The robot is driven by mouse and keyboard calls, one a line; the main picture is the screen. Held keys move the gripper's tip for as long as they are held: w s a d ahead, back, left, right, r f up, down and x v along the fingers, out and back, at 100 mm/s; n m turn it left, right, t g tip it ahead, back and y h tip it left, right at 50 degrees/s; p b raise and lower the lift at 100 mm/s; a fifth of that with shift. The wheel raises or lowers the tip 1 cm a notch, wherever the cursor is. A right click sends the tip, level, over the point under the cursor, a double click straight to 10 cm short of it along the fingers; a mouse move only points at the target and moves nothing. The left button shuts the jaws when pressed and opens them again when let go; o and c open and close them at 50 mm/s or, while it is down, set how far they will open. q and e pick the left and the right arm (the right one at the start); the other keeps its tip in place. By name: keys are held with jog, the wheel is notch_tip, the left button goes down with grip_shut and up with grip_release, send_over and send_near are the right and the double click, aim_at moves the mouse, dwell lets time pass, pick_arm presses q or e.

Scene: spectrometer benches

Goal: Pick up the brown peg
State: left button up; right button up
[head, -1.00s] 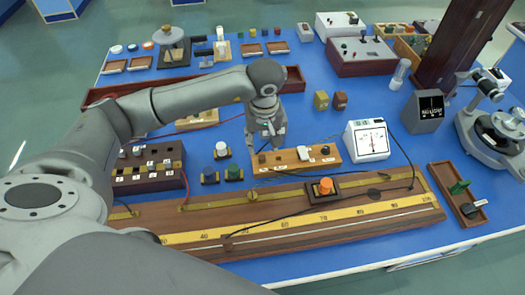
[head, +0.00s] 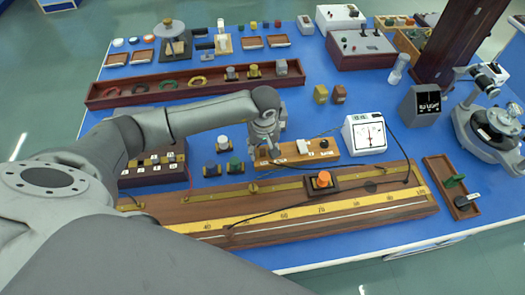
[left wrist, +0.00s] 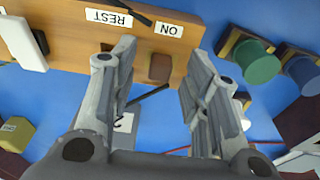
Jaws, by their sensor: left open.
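The brown peg (left wrist: 160,67) is a short brown block standing on a light wooden board (left wrist: 72,38), close to its ON label. My left gripper (left wrist: 160,52) is open and empty, and its two fingers lie on either side of the peg in the left wrist view. I cannot tell whether the fingertips reach down around it. In the head view the left gripper (head: 264,150) is over the left end of the wooden board (head: 290,157) and hides the peg there. My right gripper is not in view.
Green (head: 235,165) and blue (head: 210,170) terminals stand left of the gripper. A long scale board (head: 300,215) with an orange knob (head: 323,178) lies in front. A white meter (head: 366,135) stands to the right. A long red-brown tray (head: 130,98) lies behind the arm.

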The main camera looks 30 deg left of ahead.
pick_arm(q)
jog(key=c, duration=0.9)
jog(key=shift+c, duration=0.2)
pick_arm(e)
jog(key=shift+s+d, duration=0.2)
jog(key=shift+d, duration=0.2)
pick_arm(q)
jog(key=shift+r, duration=0.1)
